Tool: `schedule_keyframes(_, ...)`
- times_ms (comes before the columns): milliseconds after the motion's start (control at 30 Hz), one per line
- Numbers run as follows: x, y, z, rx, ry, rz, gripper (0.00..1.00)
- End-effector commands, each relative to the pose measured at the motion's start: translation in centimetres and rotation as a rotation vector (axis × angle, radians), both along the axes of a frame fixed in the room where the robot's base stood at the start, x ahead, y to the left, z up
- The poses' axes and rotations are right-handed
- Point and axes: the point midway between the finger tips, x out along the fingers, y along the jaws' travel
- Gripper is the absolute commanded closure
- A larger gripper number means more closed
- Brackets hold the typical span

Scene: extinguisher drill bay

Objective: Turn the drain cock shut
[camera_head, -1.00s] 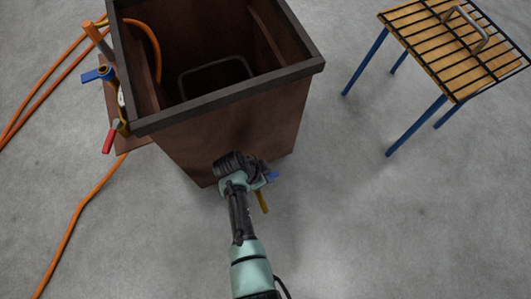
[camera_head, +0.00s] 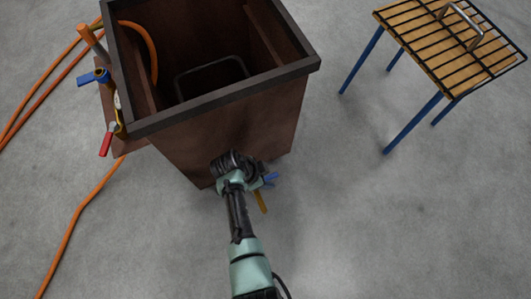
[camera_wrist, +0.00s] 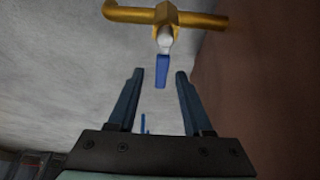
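The drain cock (camera_wrist: 166,18) shows at the top of the wrist view as a brass pipe and body beside the brown tank wall. Its blue lever (camera_wrist: 162,72) hangs from a pale stem toward me. My gripper (camera_wrist: 160,74) is open, and the lever's end appears between its two fingertips, with a gap on each side. I cannot tell how deep the lever sits between the fingers; no contact shows. In the head view the brass spout (camera_head: 262,202) sticks out low by the tank's front, beside my wrist, which hides most of the cock.
The open brown tank (camera_head: 225,100) stands in front of me. Blue and red levers (camera_head: 105,143) and orange hoses (camera_head: 72,225) are at its left. A blue-legged table (camera_head: 405,127) with a grate stands at the right. The grey floor between is clear.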

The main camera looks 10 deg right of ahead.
Motion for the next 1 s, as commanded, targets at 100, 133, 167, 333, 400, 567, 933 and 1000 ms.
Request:
schedule_keyframes(100,0.1,0.0,0.0,0.000,-0.002,0.001,0.50)
schedule_keyframes(133,0.1,0.0,0.0,0.000,-0.002,0.001,0.50)
schedule_keyframes(167,0.1,0.0,0.1,0.000,-0.002,0.001,0.50)
schedule_keyframes(333,0.0,0.3,1.1,0.000,-0.003,0.002,0.50)
schedule_keyframes(400,0.0,0.6,2.1,0.000,-0.004,0.003,0.50)
schedule_keyframes(567,-0.5,1.7,5.2,0.000,-0.002,0.004,0.50)
schedule_keyframes(933,-1.3,4.3,11.1,0.000,-0.001,0.003,0.50)
schedule_keyframes(1000,-1.3,4.5,11.6,0.000,-0.001,0.002,0.50)
